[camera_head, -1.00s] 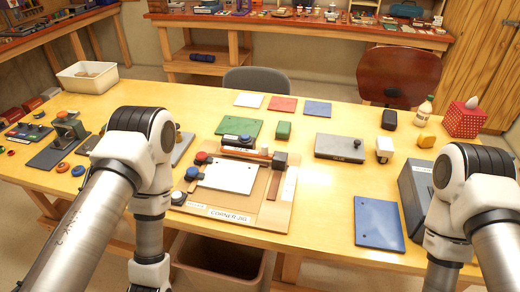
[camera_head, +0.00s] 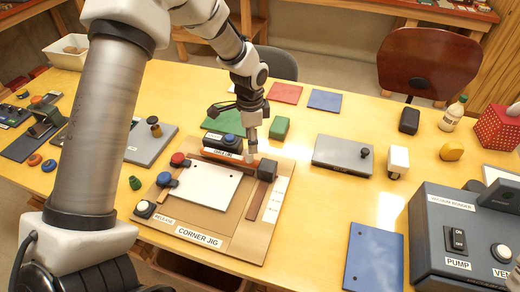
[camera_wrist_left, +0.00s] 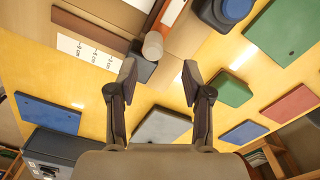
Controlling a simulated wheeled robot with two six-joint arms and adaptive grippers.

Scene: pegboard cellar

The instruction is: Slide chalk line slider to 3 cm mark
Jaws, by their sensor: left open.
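My left gripper (camera_head: 251,147) points down over the back rail of the corner jig (camera_head: 205,245). In the left wrist view it is open, its two fingers (camera_wrist_left: 159,72) apart. A pale round knob (camera_wrist_left: 152,45) shows just beyond and between the fingertips; it also shows under the gripper in the head view (camera_head: 251,157). It looks like the slider's knob on the orange-brown rail (camera_head: 215,156). Contact with the fingers cannot be told. A dark block (camera_head: 267,170) stands at the rail's right end. My right gripper is out of view.
A white plate (camera_head: 202,186) lies in the jig beside red and blue knobs. A blue-buttoned box (camera_head: 230,143) stands behind the rail. A green block (camera_head: 279,128) and grey box (camera_head: 343,155) are nearby. A pump unit (camera_head: 465,235) is at right.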

